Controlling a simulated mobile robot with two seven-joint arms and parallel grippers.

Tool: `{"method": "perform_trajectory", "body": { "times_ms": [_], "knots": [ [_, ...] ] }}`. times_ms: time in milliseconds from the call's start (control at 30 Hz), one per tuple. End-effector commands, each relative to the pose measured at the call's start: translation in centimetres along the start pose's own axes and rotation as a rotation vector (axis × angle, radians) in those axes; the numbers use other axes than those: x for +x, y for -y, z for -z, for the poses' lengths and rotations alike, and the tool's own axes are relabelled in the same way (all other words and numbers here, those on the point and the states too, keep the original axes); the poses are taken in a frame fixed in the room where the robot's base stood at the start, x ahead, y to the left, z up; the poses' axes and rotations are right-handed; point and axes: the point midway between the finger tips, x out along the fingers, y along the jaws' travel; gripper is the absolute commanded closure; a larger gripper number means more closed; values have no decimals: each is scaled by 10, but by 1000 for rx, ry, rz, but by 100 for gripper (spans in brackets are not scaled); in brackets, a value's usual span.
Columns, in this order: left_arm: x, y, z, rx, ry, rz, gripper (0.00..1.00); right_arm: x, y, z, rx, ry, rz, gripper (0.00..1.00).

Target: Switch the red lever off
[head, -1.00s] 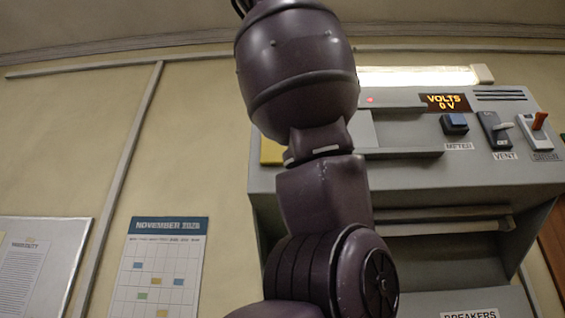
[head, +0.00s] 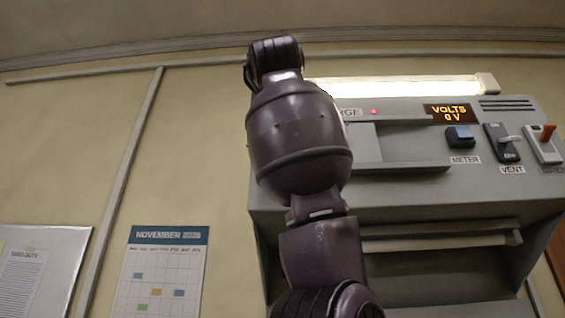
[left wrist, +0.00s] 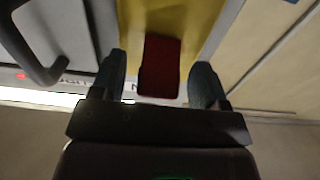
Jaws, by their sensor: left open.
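A dark red block-like lever (left wrist: 160,66) stands over a yellow panel in the left wrist view. My left gripper (left wrist: 158,72) is open, with one finger on each side of the red lever. Gaps show between the lever and both fingers, so they do not appear to touch it. In the head view my arm covers this part of the console, and the gripper and red lever are hidden. My right gripper is in neither view.
A dark curved handle (left wrist: 40,60) is beside the yellow panel (left wrist: 205,20).

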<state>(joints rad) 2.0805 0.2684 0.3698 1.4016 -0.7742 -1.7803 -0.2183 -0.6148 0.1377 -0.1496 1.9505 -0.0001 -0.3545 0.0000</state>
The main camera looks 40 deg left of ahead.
Motion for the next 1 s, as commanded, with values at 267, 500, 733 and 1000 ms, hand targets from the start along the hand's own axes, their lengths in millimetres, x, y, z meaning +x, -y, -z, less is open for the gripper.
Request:
{"method": "perform_trajectory", "body": {
  "times_ms": [267, 500, 733, 1000],
  "knots": [
    [2, 0, 0, 0, 0, 0, 32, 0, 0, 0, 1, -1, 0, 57],
    [1, 0, 0, 0, 0, 0, 66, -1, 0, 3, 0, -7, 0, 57],
    [1, 0, -1, 0, -3, 0, 81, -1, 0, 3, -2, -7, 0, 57],
    [0, 0, -7, 0, -79, 2, 81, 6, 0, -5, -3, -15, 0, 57]
  ]
}}
